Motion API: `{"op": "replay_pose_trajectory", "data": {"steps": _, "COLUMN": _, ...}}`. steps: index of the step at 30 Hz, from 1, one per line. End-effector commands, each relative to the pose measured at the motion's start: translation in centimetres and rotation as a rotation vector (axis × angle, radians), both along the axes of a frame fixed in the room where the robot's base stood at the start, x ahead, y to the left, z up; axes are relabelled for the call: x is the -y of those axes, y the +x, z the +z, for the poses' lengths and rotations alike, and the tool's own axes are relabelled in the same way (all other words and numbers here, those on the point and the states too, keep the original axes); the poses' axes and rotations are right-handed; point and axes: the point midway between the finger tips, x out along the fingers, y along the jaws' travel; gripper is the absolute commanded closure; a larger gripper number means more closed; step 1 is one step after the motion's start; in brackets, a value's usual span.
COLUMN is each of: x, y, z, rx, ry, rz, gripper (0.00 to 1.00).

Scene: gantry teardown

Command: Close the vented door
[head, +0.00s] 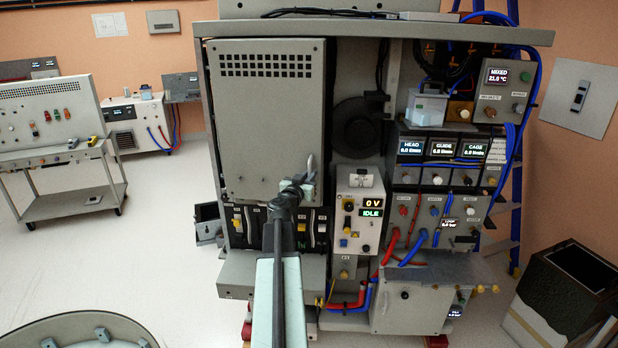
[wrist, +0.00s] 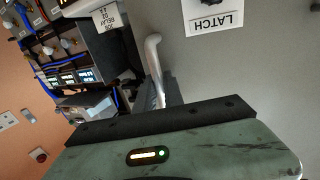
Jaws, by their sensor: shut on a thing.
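The vented door (head: 265,120) is a grey panel with rows of holes near its top, at the upper left of the cabinet in the head view. My gripper (head: 306,180) is at the door's lower right and is shut on the door handle (head: 311,163). In the wrist view the pale curved handle (wrist: 153,52) runs down behind my gripper (wrist: 160,108), which hides the grip. The door face (wrist: 260,65) fills the right there, with a LATCH label (wrist: 214,17). I cannot tell how wide any gap behind the door is.
Switches (head: 240,222) sit below the door. A meter box reading 0 V and IDLE (head: 361,212) stands just right of my gripper. Red and blue hoses (head: 412,250) hang further right. Open floor (head: 150,260) lies to the left.

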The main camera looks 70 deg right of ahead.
Motion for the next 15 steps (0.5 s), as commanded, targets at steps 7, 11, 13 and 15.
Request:
{"op": "replay_pose_trajectory", "data": {"steps": 7, "x": 3.3, "y": 0.3, "z": 0.0, "rx": 0.0, "ry": 0.0, "rz": -0.001, "gripper": 1.0}}
{"op": "replay_pose_trajectory", "data": {"steps": 11, "x": 3.2, "y": 0.3, "z": 0.0, "rx": 0.0, "ry": 0.0, "rz": -0.001, "gripper": 0.85}}
{"op": "replay_pose_trajectory", "data": {"steps": 13, "x": 3.1, "y": 0.3, "z": 0.0, "rx": 0.0, "ry": 0.0, "rz": 0.0, "gripper": 0.66}}
{"op": "replay_pose_trajectory", "data": {"steps": 15, "x": 3.1, "y": 0.3, "z": 0.0, "rx": 0.0, "ry": 0.0, "rz": 0.0, "gripper": 0.66}}
